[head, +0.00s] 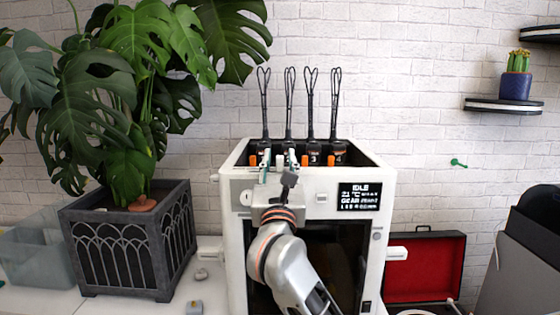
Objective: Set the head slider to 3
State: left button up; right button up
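The white machine (233,205) stands in the middle, with a row of dark tool heads along its open top. One head is marked 3 (314,158) and another, to its right, is marked 4 (339,157). Small orange tabs show beside the heads. My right gripper (279,161) is at the machine's top front edge, left of head 3. Its two fingers are spread apart, in front of the left heads. A small pale tab shows between the fingers; I cannot tell if they touch it. The gripper hides the left heads' labels. My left gripper is not in view.
A potted plant in a dark planter (130,240) stands at left. An open red-lined case (425,268) lies at right. Wall shelves (503,106) hold a cactus (516,84).

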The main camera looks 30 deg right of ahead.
jog(key=v, duration=1.2)
dwell(0.3)
